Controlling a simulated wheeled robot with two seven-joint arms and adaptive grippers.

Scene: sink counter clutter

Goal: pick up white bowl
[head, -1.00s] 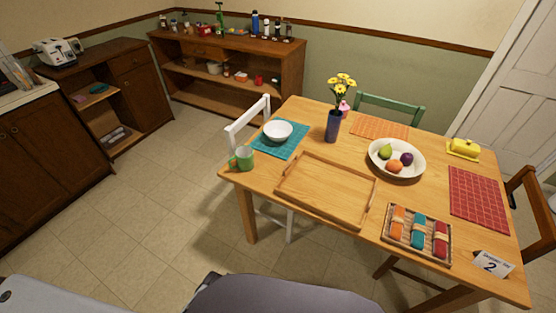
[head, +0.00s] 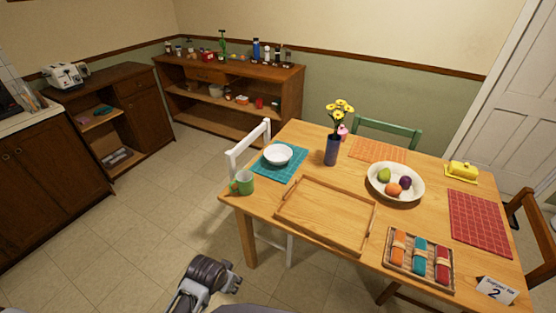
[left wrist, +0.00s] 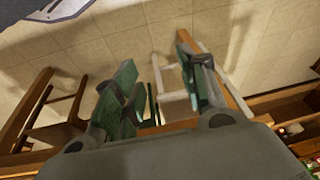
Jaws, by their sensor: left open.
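The white bowl (head: 278,153) stands upright on a teal placemat (head: 266,167) at the left end of the wooden table, in the head view. It looks empty. My left gripper (head: 232,277) is low in the head view, over the floor in front of the table and well apart from the bowl. In the left wrist view its two fingers (left wrist: 157,62) are spread with nothing between them. The bowl cannot be made out in that view. My right gripper is not in view.
A green mug (head: 243,182) stands close in front of the bowl. A wooden tray (head: 326,211) lies right of the mug. A white chair (head: 249,143) is behind the table's left edge.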

